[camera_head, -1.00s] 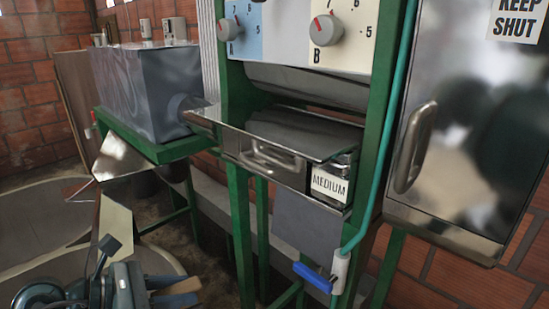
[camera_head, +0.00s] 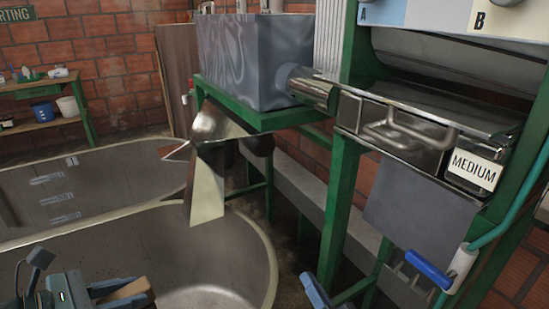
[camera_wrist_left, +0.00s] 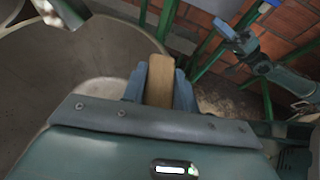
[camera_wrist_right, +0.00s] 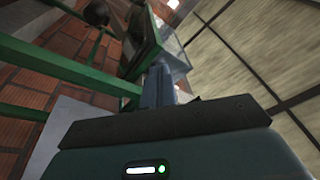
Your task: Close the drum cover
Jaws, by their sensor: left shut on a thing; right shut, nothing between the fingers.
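A shiny metal cover (camera_head: 455,108) with a bar handle (camera_head: 408,130) juts out roughly level from the machine's front in the head view, below a curved metal panel (camera_head: 450,58). It looks like the drum cover. My left gripper (camera_head: 118,290) is at the bottom left, well away from it, shut on a tan wooden piece; the left wrist view shows this wooden piece (camera_wrist_left: 160,82) between the fingers. My right gripper (camera_head: 314,290) shows only a fingertip at the bottom edge, below and left of the cover. In the right wrist view its fingers (camera_wrist_right: 158,85) are together and empty.
A "MEDIUM" label (camera_head: 475,168) is beside the handle. Below hang a grey plate (camera_head: 415,215) and a blue-handled valve (camera_head: 430,268). Green frame legs (camera_head: 338,210) stand between my right gripper and the wall. Large round basins (camera_head: 258,240) fill the left foreground.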

